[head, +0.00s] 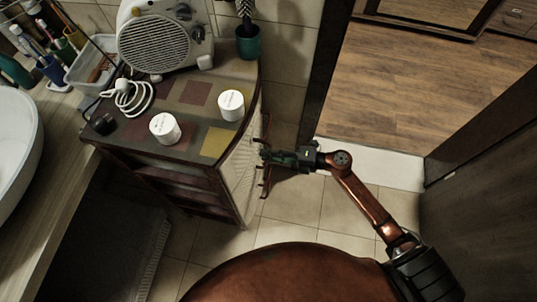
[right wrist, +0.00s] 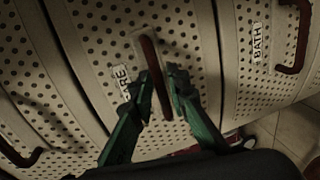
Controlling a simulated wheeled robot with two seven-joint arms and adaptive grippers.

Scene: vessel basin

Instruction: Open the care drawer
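The care drawer (right wrist: 110,50) has a pale front with dark dots and a label, partly hidden, of which "ARE" shows. Its dark red bar handle (right wrist: 149,47) stands out from the front. My right gripper (right wrist: 159,80) has its green fingertips on either side of this handle, closed in against it. In the head view my right gripper (head: 266,156) is at the pale front (head: 240,170) of the cabinet. The drawer front looks about level with its neighbours; no clear gap shows. My left gripper is out of view.
A drawer labelled BATH (right wrist: 258,42) with its own red handle (right wrist: 298,50) is beside it. The cabinet top (head: 195,115) holds two white jars (head: 165,128) (head: 231,105) and a heater-like device (head: 155,42). Tiled floor (head: 295,205) in front of the drawers is clear.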

